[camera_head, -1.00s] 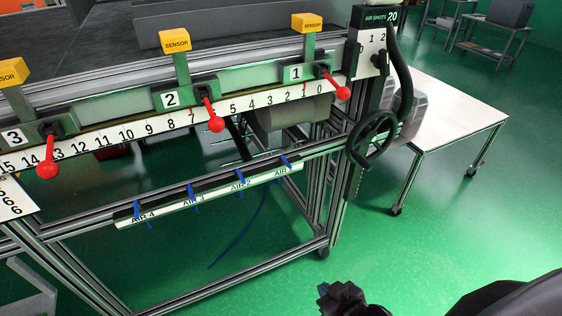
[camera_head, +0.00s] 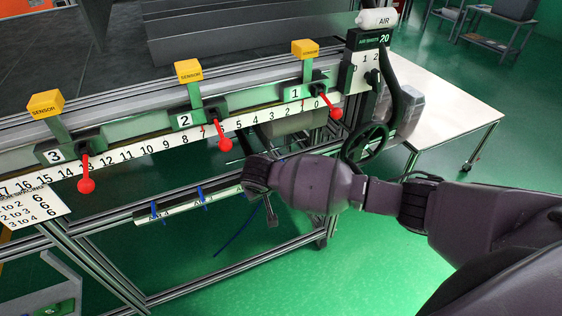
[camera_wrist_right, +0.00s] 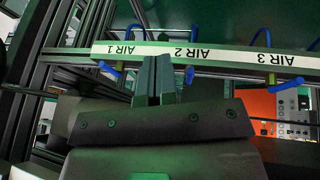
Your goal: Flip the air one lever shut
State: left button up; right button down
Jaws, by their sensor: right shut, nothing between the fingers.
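The AIR 1 lever (camera_wrist_right: 110,70) is blue and shows beside the upside-down AIR 1 label in the right wrist view. It appears to slant sideways. The AIR 2 lever (camera_wrist_right: 188,75) is upright in that picture. My right gripper (camera_wrist_right: 155,76) is shut and empty, its fingertips at the strip's edge between these two levers. I cannot tell whether it touches either one. In the head view my right arm hides the AIR 1 and AIR 2 levers. My left gripper is not in view.
The AIR 3 lever (camera_wrist_right: 270,80) is right of AIR 2 in the wrist view. The label strip (camera_head: 178,208) runs along the frame below the numbered rail (camera_head: 240,123). Red-knobbed handles (camera_head: 225,145) hang above. A black handwheel (camera_head: 365,143) stands near my arm. Blue hoses (camera_wrist_right: 135,30) pass behind the strip.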

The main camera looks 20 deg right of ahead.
pick_arm(q)
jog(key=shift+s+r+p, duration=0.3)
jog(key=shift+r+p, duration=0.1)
jog(key=shift+p, duration=0.15)
pick_arm(e)
jog(key=w+d+r+m+h, duration=0.1)
jog(key=w+d+r+h, duration=0.2)
jog(key=r, duration=0.3)
jog(key=shift+w+d+r+m, duration=0.3)
jog(key=shift+w+d, duration=0.25)
jog(key=shift+d, duration=0.15)
jog(key=shift+f, duration=0.1)
